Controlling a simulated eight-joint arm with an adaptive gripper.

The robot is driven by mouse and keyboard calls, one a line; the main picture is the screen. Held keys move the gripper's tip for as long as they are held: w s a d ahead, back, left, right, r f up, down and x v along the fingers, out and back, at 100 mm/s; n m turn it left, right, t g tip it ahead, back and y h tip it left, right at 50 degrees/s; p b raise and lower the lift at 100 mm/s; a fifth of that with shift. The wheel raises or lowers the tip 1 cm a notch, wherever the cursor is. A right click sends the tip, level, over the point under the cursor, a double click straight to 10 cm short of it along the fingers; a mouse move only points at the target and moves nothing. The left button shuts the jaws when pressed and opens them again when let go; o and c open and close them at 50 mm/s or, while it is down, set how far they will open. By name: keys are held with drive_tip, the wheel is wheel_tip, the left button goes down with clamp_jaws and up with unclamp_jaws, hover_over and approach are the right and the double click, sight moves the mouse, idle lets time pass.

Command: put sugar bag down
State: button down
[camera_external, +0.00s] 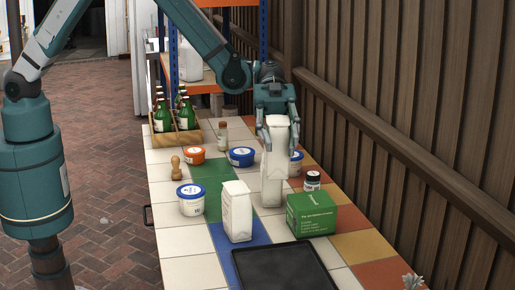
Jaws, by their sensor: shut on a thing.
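A tall white sugar bag (274,165) is between the fingers of my gripper (277,118), near the middle right of the tiled table. My gripper is above it, pointing down, and shut on its top. The bag is upright; I cannot tell whether its base touches the tiles. A second, similar white bag (236,213) stands nearer the camera on the blue tiles. The table (175,241) has white, green, blue, orange and yellow tiles.
A green box (313,215) and a dark jar (312,181) stand close at the right. A black tray (283,268) lies in front. A wooden bottle crate (178,133) is behind.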

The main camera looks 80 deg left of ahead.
drive_tip(key=s+d+f+m+g+p, duration=0.1)
drive_tip(key=s+d+p, duration=0.25)
drive_tip(key=d, duration=0.85)
drive_tip(key=s+d+m+g+p, duration=0.15)
drive_tip(key=d+p, duration=0.35)
drive_tip(key=d, duration=0.6)
drive_tip(key=shift+n+y, duration=0.25)
drive_tip(key=shift+y, duration=0.15)
drive_tip(key=shift+s+d+f, duration=0.15)
drive_tip(key=shift+f, duration=1.25)
drive_tip(key=shift+s+d+f, duration=0.15)
drive_tip(key=shift+f, duration=1.35)
drive_tip(key=shift+f, duration=2.9)
drive_tip(key=shift+f, duration=2)
